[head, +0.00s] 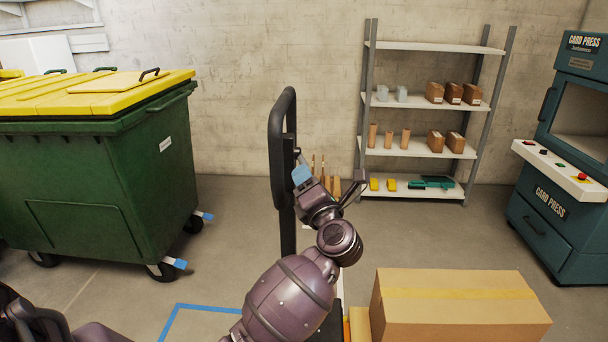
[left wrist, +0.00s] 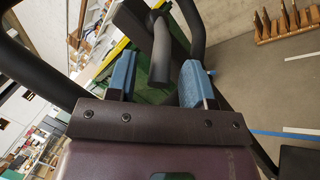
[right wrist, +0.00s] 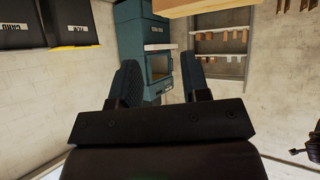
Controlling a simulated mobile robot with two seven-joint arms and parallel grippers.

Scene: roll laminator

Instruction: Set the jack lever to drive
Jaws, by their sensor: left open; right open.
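The pallet jack's black loop handle (head: 283,140) stands upright in the middle of the head view. My left gripper (head: 303,177) is close beside the right side of its post. In the left wrist view the open left gripper (left wrist: 155,82) has a short dark lever (left wrist: 162,50) between its blue-padded fingers, with gaps showing on both sides. I cannot tell the lever's setting. My right gripper (right wrist: 158,88) is open and empty in the right wrist view, away from the handle. It does not show in the head view.
A cardboard box (head: 455,310) with yellow tape is at the front right. A green bin (head: 85,190) with a yellow lid stands on the left. A shelf rack (head: 430,148) and a card press (head: 560,205) stand at the back right. Blue tape (head: 175,320) marks the floor.

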